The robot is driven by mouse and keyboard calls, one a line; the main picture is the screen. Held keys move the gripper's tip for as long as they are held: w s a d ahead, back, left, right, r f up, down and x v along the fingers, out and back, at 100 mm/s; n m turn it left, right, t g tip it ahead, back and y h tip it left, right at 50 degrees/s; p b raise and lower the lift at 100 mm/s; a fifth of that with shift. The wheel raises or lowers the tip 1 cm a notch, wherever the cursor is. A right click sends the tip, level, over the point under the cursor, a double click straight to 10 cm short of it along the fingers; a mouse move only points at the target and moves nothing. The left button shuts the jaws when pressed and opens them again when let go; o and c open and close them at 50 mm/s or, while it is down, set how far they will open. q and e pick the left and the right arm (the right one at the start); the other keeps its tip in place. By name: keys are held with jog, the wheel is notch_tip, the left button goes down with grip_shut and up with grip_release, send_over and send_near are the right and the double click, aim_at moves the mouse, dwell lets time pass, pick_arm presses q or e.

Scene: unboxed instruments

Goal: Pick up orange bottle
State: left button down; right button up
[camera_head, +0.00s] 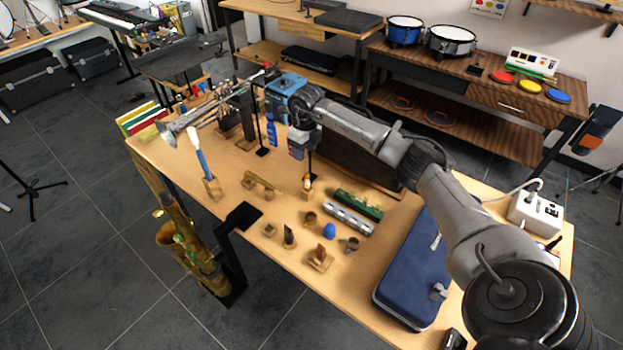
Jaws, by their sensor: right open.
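A small amber-orange bottle (307,186) stands on the wooden table, near its middle. It looks like the orange bottle, but it is too small to read. My right arm reaches in from the lower right across the table. My right gripper (298,152) points down above the table, behind the bottle and a little to its left in the picture. It is open, and I see nothing held in it. A blue bottle (272,132) stands to the left of the gripper. My left gripper is not in view.
A trumpet (195,122) and a blue-handled brush (201,158) stand on the left. A green harmonica (358,205), a silver one (348,218) and several small pieces lie in front. A blue case (415,270) and white power box (535,212) are on the right.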

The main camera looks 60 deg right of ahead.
aim_at(307, 174)
jog(key=f, duration=0.5)
jog(key=f+b, duration=0.1)
jog(key=f, duration=0.1)
jog(key=shift+s+d+f, duration=0.15)
jog(key=shift+s+f, duration=0.15)
jog(key=shift+s, duration=0.05)
jog(key=shift+f, duration=1)
notch_tip(307, 174, down, 4)
jog(key=shift+w+f+b, duration=0.1)
jog(key=shift+f+b, duration=0.1)
jog(key=shift+b, duration=0.55)
jog(key=c, duration=0.4)
grip_shut()
